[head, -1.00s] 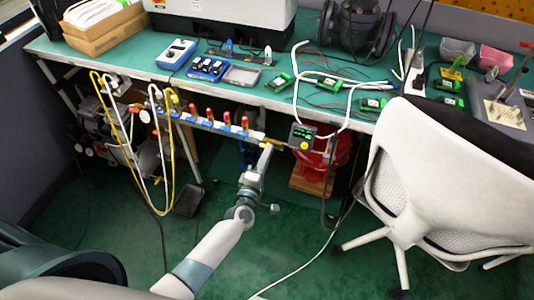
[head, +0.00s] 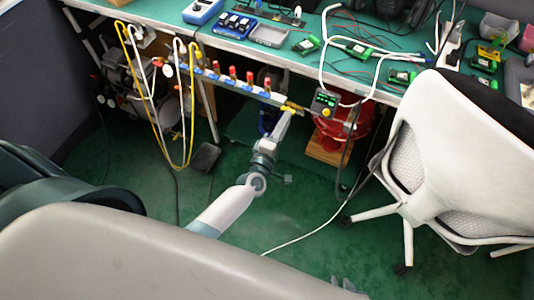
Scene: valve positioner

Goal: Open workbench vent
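A manifold rail (head: 232,84) with several red-handled blue valves (head: 233,73) runs under the front edge of the workbench. A yellow fitting or handle (head: 291,107), apparently the vent valve, is at its right end. My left gripper (head: 286,112) reaches up from below to this yellow part and overlaps it in the view. Its fingers are too small to show whether they touch or grip it. A small part of my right gripper (head: 350,288) shows at the bottom edge; its fingers cannot be made out.
A small device with a green display (head: 325,100) hangs right of the yellow part. Yellow and white hoses (head: 143,95) loop at the left. A white office chair (head: 440,150) stands at the right. The green floor (head: 310,220) between is mostly clear, crossed by a white cable.

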